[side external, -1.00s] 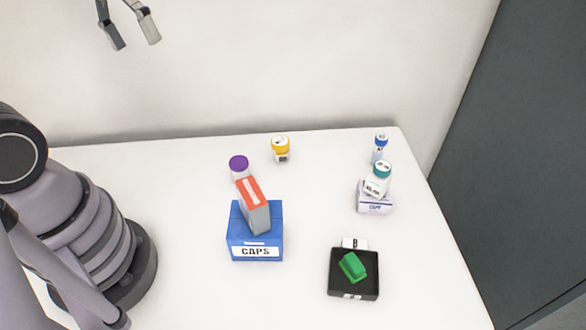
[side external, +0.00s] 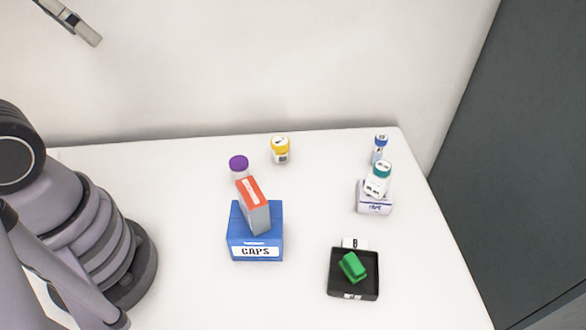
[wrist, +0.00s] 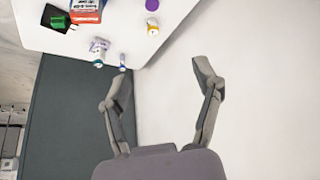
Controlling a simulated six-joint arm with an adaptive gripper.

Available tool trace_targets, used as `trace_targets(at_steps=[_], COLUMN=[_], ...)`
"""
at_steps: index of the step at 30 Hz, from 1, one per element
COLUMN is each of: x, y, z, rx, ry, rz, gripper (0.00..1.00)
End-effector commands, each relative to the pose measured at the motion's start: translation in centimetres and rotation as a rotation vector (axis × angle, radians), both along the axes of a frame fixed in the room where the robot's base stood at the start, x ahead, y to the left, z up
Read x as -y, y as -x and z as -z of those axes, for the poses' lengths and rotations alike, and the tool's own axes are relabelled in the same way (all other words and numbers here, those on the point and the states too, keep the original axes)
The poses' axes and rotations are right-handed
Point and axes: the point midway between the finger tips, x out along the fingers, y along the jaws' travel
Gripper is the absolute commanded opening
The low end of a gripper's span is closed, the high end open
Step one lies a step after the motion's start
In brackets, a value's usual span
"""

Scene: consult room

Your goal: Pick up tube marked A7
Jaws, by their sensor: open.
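No A7 mark is legible on any vessel. A small blue-capped tube (side external: 380,148) stands at the back right of the table; it also shows in the wrist view (wrist: 122,62). A yellow-capped jar (side external: 281,150) stands at the back middle, a purple-capped one (side external: 239,166) left of it, partly hidden. A teal-capped jar (side external: 378,180) is at the small white box (side external: 374,205); whether it rests on it is unclear. My gripper (wrist: 162,80) is open and empty, high above the table; only part of a finger shows at the top left of the side view.
A blue CAPS box (side external: 255,243) with an orange-topped grey box (side external: 253,206) on it stands mid-table. A black tray (side external: 340,285) holding a green block (side external: 353,267) is at the front right. The wall is behind; the table's left-middle is clear.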

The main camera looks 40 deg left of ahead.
Motion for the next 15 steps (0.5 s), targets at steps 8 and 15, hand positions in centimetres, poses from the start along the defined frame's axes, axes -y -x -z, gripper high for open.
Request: trace_targets(at_steps=[8,15], x=[0.0,1.3], y=[-0.4,-9.0], z=[0.0,0.3], rx=[0.002,0.09], ry=[0.0,0.0], rz=[0.002,0.058], gripper=[0.64,0.64])
